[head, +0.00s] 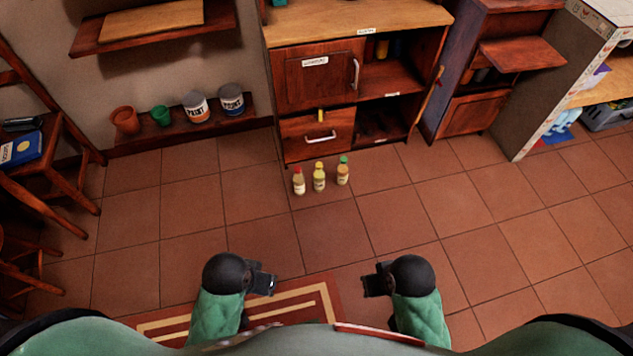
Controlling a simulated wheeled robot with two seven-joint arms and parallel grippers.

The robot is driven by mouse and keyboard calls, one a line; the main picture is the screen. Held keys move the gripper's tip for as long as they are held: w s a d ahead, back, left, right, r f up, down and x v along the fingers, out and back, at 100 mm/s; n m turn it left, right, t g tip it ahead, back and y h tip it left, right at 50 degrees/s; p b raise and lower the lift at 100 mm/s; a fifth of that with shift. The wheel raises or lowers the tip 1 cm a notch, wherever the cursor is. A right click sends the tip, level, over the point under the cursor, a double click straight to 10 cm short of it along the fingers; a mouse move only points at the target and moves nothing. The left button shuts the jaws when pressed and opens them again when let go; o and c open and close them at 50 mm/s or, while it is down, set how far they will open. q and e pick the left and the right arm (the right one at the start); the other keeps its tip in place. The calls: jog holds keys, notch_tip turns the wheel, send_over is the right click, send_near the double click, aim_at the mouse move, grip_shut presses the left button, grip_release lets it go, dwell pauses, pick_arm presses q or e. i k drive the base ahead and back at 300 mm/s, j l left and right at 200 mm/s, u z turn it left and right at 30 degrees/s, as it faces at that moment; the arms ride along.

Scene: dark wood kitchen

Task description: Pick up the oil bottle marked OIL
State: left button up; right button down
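Three small bottles stand upright on the tiled floor in front of the cabinet: a red-capped bottle (299,183), a yellow-capped bottle (319,179) and a green-capped bottle (343,173). Their labels are too small to read, so I cannot tell which is marked OIL. My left gripper (266,282) and my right gripper (370,283) are low in the view, close to my body and well apart from the bottles. Neither visibly holds anything. Their finger gaps are not clear.
A wooden cabinet (318,80) with a drawer (318,136) and open shelves stands behind the bottles. Paint cans (196,107) and pots sit on a low shelf at left. A chair (55,150) is at far left. A striped rug (300,305) lies near me; the tiles between are clear.

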aim_at(318, 175)
jog(key=i+j+z, duration=0.15)
jog(key=z, duration=0.35)
jog(key=j+z, duration=0.45)
jog(key=i+j+z, duration=0.1)
jog(key=z, duration=0.4)
jog(key=j, duration=0.1)
